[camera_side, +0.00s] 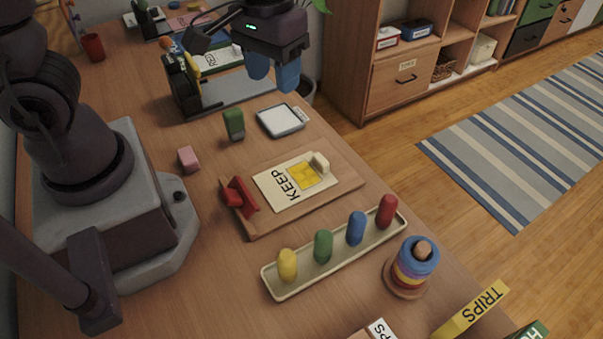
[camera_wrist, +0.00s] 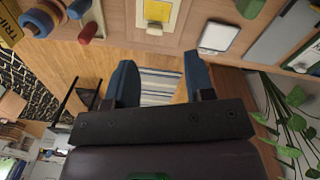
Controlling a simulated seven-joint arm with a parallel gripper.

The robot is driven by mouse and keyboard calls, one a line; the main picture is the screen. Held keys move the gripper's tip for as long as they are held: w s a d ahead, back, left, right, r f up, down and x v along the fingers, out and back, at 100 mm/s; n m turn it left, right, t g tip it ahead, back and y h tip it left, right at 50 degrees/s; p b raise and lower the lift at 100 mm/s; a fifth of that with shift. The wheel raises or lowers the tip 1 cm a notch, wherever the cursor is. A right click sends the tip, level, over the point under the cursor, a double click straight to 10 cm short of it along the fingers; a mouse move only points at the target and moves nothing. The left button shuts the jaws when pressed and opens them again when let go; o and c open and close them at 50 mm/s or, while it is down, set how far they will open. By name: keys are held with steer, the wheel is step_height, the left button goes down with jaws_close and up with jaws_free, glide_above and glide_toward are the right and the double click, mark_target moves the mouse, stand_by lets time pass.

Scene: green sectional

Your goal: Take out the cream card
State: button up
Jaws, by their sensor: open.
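The cream card (camera_side: 291,184), marked KEEP with a yellow picture, lies flat on a wooden board (camera_side: 335,186). A red clamp-like piece (camera_side: 240,196) stands at the card's left edge and a small cream block (camera_side: 320,162) at its far right end. My gripper (camera_side: 273,74) is open and empty, high above the table's far edge, beyond the card. In the wrist view, its two blue fingers (camera_wrist: 160,78) are spread apart, and the card (camera_wrist: 159,24) shows at the top edge, partly cut off.
A pale tray (camera_side: 332,255) with several coloured pegs and a ring stacker (camera_side: 411,268) stand nearer the camera. A green block (camera_side: 234,124), a pink block (camera_side: 188,159) and a white-topped square (camera_side: 282,120) lie on the far side. A black-framed stand (camera_side: 183,88) is behind them.

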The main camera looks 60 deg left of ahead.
steer(key=w+d+f+n+g, duration=0.1)
steer(key=w+d+f+n, duration=0.1)
steer(key=w+f+n, duration=0.5)
steer(key=n, duration=0.7)
glide_above(324, 161)
steer(key=shift+t, duration=0.4)
steer(key=f, duration=1)
steer(key=shift+s+d, duration=0.25)
steer(key=shift+s, duration=0.1)
steer(key=f, duration=0.5)
steer(key=shift+w+a+f, duration=0.1)
steer(key=shift+w+a, duration=0.15)
steer(key=shift+w, duration=0.05)
jaws_close()
